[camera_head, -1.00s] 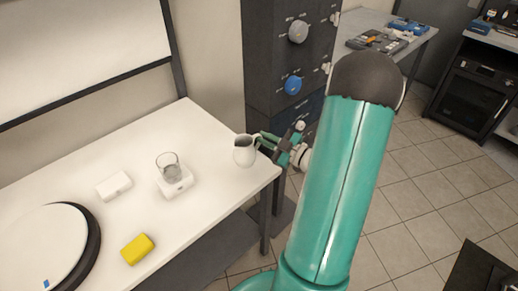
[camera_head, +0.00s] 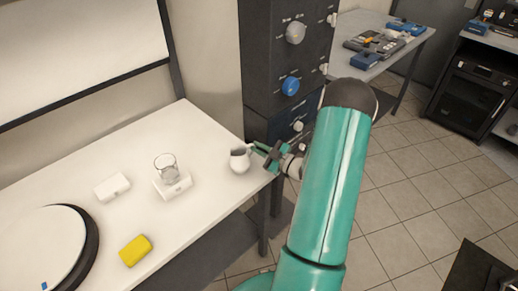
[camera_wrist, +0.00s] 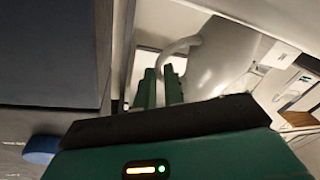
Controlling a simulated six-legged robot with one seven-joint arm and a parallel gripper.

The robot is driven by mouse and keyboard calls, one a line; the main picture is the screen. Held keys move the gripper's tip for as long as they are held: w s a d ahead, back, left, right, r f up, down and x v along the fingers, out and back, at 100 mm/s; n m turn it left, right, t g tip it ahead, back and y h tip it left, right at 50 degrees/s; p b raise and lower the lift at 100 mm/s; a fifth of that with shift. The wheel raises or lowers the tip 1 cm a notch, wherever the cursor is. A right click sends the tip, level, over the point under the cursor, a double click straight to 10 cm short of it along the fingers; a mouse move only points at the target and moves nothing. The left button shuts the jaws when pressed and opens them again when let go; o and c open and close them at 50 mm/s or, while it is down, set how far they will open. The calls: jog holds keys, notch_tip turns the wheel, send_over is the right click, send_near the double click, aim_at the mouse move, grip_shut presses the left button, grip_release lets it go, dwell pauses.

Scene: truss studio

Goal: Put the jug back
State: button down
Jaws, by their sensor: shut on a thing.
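The white jug (camera_head: 239,161) is over the right end of the white table, near its right edge. In the head view it looks upright; I cannot tell whether its base touches the table top. My gripper (camera_head: 260,150) comes in from the right and is shut on the jug's handle. In the wrist view the jug (camera_wrist: 222,60) fills the upper middle, and its curved handle (camera_wrist: 180,48) runs to the green fingers of my gripper (camera_wrist: 160,85). The fingertips partly hide the lower handle.
On the table (camera_head: 205,210) stand a glass (camera_head: 166,167) on a white block (camera_head: 174,187), another white block (camera_head: 112,187), a yellow sponge (camera_head: 135,250) and a round white disc (camera_head: 40,250). A dark cabinet with knobs (camera_head: 285,75) stands behind the table's right end.

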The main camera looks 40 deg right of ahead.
jog(key=shift+f, duration=0.15)
jog(key=c, duration=1.5)
grip_release()
